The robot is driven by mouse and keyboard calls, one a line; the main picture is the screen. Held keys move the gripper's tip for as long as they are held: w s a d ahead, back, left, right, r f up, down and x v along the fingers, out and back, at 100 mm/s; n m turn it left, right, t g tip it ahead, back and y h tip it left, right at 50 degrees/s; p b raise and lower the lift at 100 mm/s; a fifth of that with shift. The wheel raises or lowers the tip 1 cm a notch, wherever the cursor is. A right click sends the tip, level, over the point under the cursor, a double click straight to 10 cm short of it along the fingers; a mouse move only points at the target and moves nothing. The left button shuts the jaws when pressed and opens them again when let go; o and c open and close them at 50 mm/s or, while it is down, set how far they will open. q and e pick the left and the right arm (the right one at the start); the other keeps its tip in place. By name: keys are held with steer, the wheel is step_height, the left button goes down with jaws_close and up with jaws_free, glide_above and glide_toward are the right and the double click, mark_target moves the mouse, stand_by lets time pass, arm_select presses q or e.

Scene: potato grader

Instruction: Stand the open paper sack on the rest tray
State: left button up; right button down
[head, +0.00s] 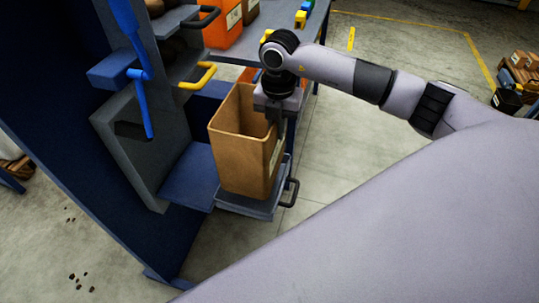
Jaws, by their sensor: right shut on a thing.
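The open paper sack (238,150) is brown and boxy, and its open mouth faces up. It looks upright over the rest tray (247,208), a grey-blue tray with a dark handle on its right side. The sack's base hides most of the tray, and I cannot tell whether it bears fully on it. My right gripper (277,118) reaches down at the sack's right rim and is shut on it; its fingertips are partly hidden by the sack wall. My left gripper is not in view.
The blue and grey grader frame (125,140) stands left of the sack, with a blue lever (138,75) and a yellow handle (198,77). An orange bin (222,28) is on the bench behind.

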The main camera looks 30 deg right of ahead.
mark_target(277, 146)
step_height(277, 146, down, 6)
steer(key=shift+r, duration=0.1)
stand_by(0.4)
steer(key=shift+f, duration=0.2)
steer(key=c, duration=1.2)
jaws_free()
